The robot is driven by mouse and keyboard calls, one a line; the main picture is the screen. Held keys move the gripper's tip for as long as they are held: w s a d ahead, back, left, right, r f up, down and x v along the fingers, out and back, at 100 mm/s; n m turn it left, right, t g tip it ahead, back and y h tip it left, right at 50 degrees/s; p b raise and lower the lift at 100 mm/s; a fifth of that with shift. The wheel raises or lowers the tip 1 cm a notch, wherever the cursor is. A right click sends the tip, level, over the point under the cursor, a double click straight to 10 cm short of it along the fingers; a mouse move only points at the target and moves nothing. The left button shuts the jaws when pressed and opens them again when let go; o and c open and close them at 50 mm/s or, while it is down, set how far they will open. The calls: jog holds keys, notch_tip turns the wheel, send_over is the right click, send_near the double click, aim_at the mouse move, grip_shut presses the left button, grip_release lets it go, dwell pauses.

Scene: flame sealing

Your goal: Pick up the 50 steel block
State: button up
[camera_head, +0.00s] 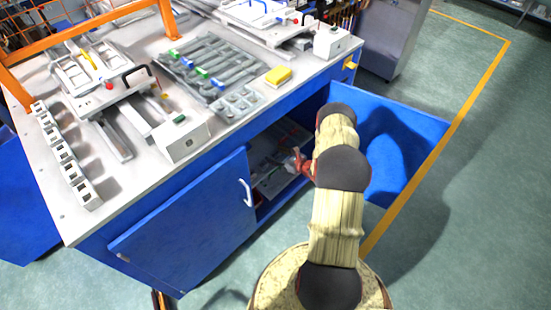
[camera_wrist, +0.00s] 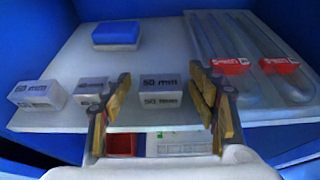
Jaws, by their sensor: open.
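Three pale grey-white steel blocks with dark lettering that looks like "50 mm" stand in a row near the front edge of a shelf in the wrist view: a left block (camera_wrist: 37,95), a second block (camera_wrist: 90,86) and a middle block (camera_wrist: 160,91). My gripper (camera_wrist: 160,78) is open and empty. Its two fingers stand on either side of the middle block in the picture; I cannot tell how near they are in depth. The left finger partly covers the second block. In the head view, my gripper (camera_head: 303,163) reaches into the open cabinet, and the blocks are not distinguishable there.
The white shelf (camera_wrist: 75,60) also holds a blue-topped block (camera_wrist: 116,35) behind the row and clear U-shaped tubes with red labels (camera_wrist: 230,66) at right. A red container (camera_wrist: 122,145) shows below. Open blue doors (camera_head: 190,225) flank the cabinet under a cluttered workbench (camera_head: 225,130).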

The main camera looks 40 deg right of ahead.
jog(key=shift+w, duration=0.2)
jog(key=shift+c, duration=1.3)
grip_shut()
